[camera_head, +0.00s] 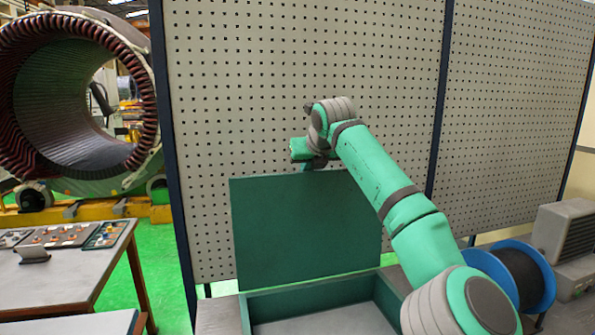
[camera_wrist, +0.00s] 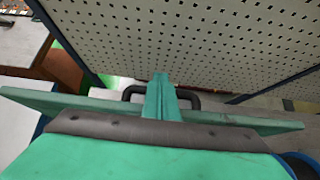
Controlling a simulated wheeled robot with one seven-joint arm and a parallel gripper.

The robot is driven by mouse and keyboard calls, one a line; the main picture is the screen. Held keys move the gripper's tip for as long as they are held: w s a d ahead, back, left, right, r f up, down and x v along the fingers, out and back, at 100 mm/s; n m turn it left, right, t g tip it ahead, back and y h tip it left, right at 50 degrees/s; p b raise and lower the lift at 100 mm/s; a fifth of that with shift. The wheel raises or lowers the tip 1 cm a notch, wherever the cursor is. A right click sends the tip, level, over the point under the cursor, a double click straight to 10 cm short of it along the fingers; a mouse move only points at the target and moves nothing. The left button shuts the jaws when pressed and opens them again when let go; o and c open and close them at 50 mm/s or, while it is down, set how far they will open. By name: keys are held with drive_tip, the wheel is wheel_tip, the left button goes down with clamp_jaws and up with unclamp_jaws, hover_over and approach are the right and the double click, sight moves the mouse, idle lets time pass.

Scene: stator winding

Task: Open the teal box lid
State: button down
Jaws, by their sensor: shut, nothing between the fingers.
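The teal box (camera_head: 330,292) stands low in front of the pegboard, and its grey inside shows. Its lid (camera_head: 300,232) stands upright along the box's back edge. In the wrist view the lid (camera_wrist: 60,100) runs across the picture as a teal strip, with a dark handle (camera_wrist: 188,96) on its far side. My gripper (camera_head: 308,166) is at the lid's top edge in the head view. In the wrist view its closed fingers (camera_wrist: 161,95) reach over the strip beside the handle. I cannot tell whether they touch the lid or handle.
The grey pegboard (camera_head: 300,75) rises close behind the lid. A table (camera_head: 60,277) with small parts stands at left, and a large stator (camera_head: 85,185) is behind it. A blue-rimmed spool (camera_head: 545,275) and a grey machine (camera_head: 570,235) are at right.

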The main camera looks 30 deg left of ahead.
wheel_tip(320, 180, up, 10)
drive_tip(key=shift+s+d, duration=0.4)
drive_tip(key=shift+d, duration=0.05)
drive_tip(key=shift+f, duration=0.1)
